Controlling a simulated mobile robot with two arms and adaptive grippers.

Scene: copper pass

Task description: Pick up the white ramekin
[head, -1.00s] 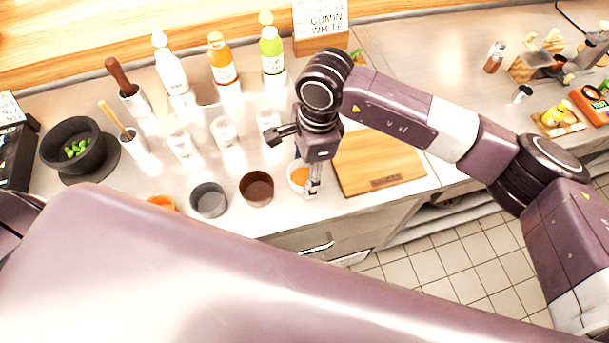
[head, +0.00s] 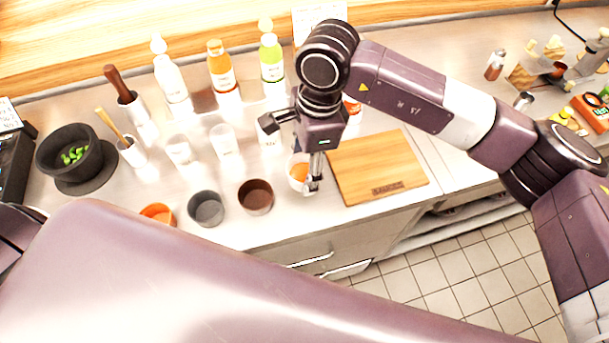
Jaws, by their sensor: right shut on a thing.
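The white ramekin (head: 295,183) with orange contents stands near the counter's front edge, just left of the wooden board. My right gripper (head: 312,184) reaches down over its right side and is shut on its rim. The fingers hide part of the ramekin's right side. I cannot tell whether its base touches the counter. My left gripper is not in view.
A brown ramekin (head: 256,196), a grey one (head: 206,208) and an orange one (head: 158,213) stand in a row to the left. A wooden board (head: 376,168) lies close on the right. White cups (head: 224,141) and bottles (head: 222,68) stand behind.

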